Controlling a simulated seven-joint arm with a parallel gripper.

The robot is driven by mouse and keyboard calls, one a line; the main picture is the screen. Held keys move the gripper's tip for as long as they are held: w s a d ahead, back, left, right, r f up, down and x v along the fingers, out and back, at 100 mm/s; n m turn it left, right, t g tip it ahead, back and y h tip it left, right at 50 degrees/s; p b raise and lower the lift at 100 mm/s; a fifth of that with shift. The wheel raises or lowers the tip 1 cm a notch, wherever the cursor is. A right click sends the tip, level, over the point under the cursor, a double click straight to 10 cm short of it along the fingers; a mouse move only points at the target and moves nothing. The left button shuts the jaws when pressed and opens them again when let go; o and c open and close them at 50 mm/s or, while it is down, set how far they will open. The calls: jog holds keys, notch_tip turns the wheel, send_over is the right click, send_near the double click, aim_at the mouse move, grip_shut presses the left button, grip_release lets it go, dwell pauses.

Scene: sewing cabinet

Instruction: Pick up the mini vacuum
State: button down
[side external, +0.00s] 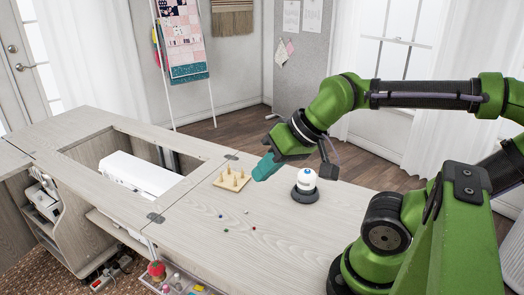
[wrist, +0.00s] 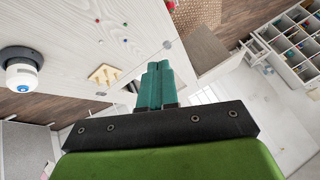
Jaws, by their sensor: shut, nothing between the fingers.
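The mini vacuum (side external: 306,182) is a small round device with a white top and a dark base. It stands upright on the cabinet top, right of my gripper in the side view.
A wooden peg board (side external: 232,179) stands left of my gripper; it also shows in the wrist view (wrist: 103,74). Several small coloured beads (side external: 254,228) lie on the cabinet top (side external: 290,240). A sunken opening with a white machine (side external: 140,174) is further left. The tabletop before the vacuum is mostly clear.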

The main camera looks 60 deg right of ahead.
jog(key=shift+c, duration=0.8)
grip_release()
jog(key=shift+d, duration=0.1)
jog(key=m+g+h, duration=0.2)
jog(key=m+g, duration=0.4)
jog(key=g, duration=0.1)
send_over(309, 170)
notch_tip(309, 170, down, 5)
notch_tip(309, 170, down, 10)
jog(key=shift+f, duration=0.25)
jog(key=shift+w+a+f, duration=0.1)
jog(key=shift+f, duration=1.55)
jog(key=shift+w+a+f, duration=0.1)
jog(key=shift+f, duration=1.5)
